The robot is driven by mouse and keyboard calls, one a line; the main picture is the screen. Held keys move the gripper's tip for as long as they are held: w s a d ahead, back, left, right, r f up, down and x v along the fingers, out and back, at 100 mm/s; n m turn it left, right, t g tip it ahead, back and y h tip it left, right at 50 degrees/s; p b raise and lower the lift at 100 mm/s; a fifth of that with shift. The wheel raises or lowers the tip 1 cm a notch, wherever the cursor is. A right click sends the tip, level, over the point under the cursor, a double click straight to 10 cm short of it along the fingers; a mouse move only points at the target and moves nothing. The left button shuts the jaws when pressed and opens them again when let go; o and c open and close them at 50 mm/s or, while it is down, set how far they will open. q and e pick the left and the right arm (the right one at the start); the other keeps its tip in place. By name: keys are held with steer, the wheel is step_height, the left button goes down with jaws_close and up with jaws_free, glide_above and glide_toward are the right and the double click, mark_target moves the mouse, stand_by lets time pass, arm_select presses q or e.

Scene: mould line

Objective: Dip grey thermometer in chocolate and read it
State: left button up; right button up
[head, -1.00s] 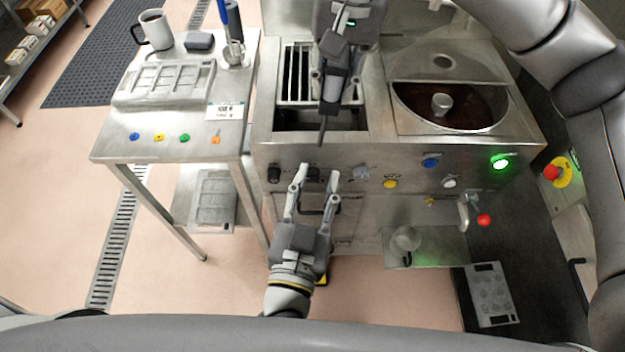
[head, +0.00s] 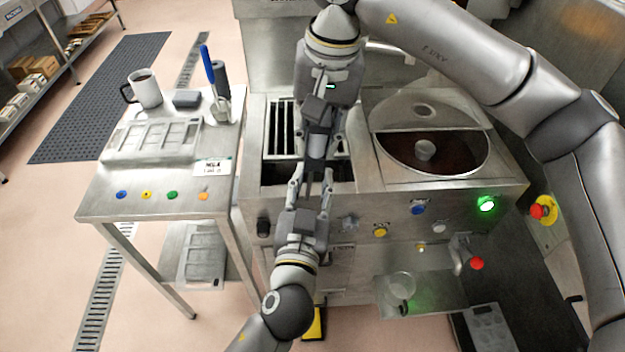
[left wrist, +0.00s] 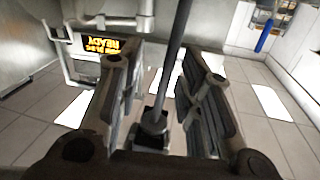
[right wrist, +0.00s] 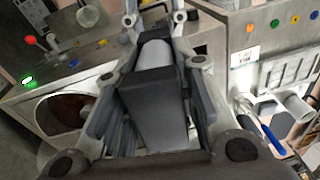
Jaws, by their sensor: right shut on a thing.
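The grey thermometer (right wrist: 155,105) is held between the fingers of my right gripper (head: 316,155), in the head view above the open slotted bay left of the chocolate tank. The dark chocolate (head: 455,157) lies in the round tank at the right, apart from the thermometer. The thermometer's reading is not visible.
A steel side table (head: 150,205) at the left bears a mould (head: 150,138), a mug (head: 147,92) and a blue-handled tool (head: 208,65). The machine front has knobs and a lit green button (head: 486,204). A clear jug (head: 400,286) stands on a low shelf.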

arm_select(q)
steer(key=shift+w, duration=0.4)
jaws_close()
arm_select(e)
steer(key=o, duration=1.1)
